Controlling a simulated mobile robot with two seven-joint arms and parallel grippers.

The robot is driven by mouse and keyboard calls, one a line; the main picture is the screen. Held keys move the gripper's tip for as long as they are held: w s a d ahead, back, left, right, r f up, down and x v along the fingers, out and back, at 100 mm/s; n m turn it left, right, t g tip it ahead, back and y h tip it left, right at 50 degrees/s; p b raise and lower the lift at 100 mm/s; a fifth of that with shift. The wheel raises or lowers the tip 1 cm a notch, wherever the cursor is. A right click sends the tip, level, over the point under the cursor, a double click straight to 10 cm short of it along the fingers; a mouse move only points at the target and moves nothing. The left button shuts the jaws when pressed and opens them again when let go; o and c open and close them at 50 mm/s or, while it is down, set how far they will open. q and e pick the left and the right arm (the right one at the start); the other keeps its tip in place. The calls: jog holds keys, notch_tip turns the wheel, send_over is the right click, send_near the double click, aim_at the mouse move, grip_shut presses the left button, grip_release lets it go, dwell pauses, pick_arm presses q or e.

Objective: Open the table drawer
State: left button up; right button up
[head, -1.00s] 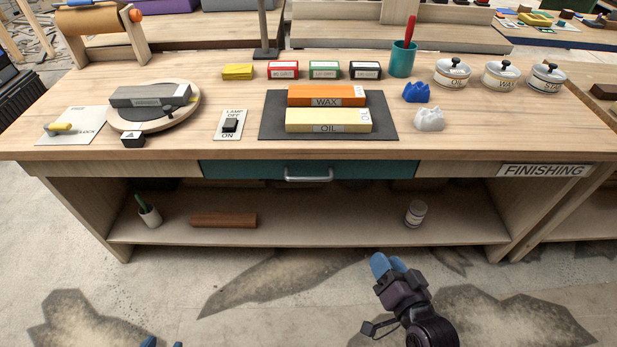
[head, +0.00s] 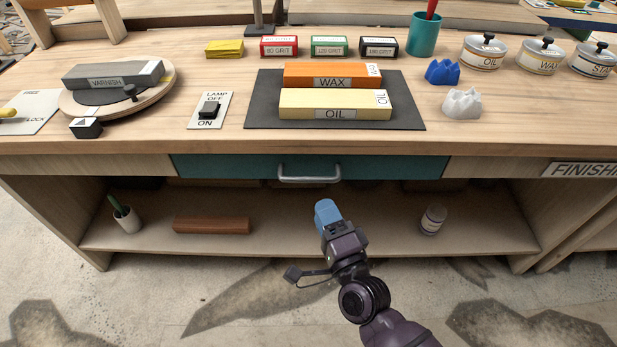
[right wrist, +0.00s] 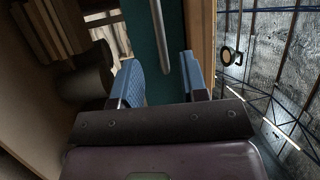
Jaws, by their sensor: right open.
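The table drawer (head: 400,167) has a teal front set under the tabletop and looks closed. Its silver bar handle (head: 309,179) is at the middle of the front. My right gripper (head: 325,207) is in front of the table, just below and right of the handle in the head view. In the right wrist view its two blue fingers (right wrist: 165,85) are apart with nothing between them. There the handle (right wrist: 161,40) and teal drawer front (right wrist: 142,40) lie ahead of the fingers, apart from them. My left gripper does not show now.
The wooden tabletop (head: 130,142) holds wax and oil blocks on a dark mat (head: 255,115), grit boxes, jars and a lamp switch. The lower shelf (head: 330,236) holds a brown block (head: 211,225), a plant pot (head: 126,219) and a small jar (head: 432,219).

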aim_at(308, 179)
jog(key=b+x, duration=0.1)
jog(key=x, duration=0.8)
grip_shut()
